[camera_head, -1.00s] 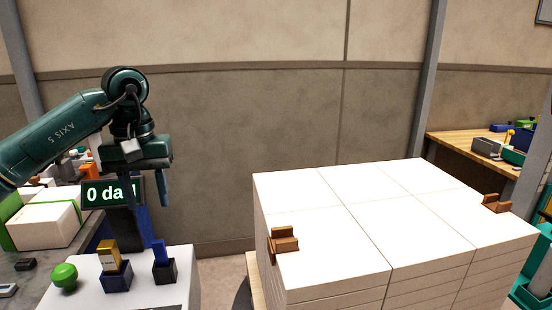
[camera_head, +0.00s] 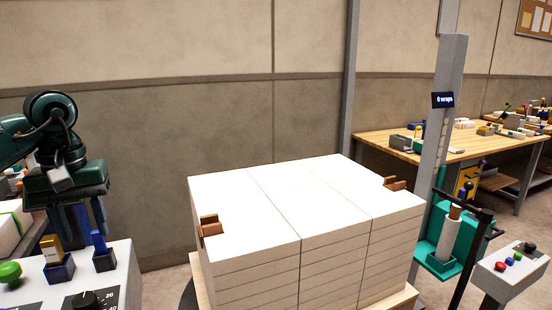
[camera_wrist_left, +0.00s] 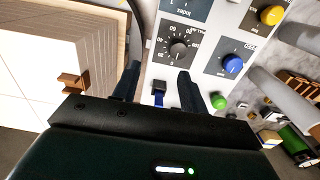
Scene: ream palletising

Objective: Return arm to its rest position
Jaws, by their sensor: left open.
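My left gripper (camera_head: 78,222) hangs at the left edge of the head view, fingers pointing down. It is open and empty, above and behind the switches of a white control console (camera_head: 125,262). In the left wrist view its two fingers (camera_wrist_left: 158,75) stand apart over the console face (camera_wrist_left: 205,62), with a blue switch (camera_wrist_left: 158,94) showing between them. I cannot tell how far the fingertips are from the switch. The stack of white reams (camera_head: 300,200) stands to the right of the gripper, apart from it. My right gripper is not in view.
Brown corner pieces (camera_head: 210,225) sit on the stack's edges. The console carries a green button (camera_head: 10,272), a yellow switch and a black dial (camera_head: 86,300). A post wrapper with a teal base (camera_head: 440,265) and a wooden bench (camera_head: 455,147) stand at right.

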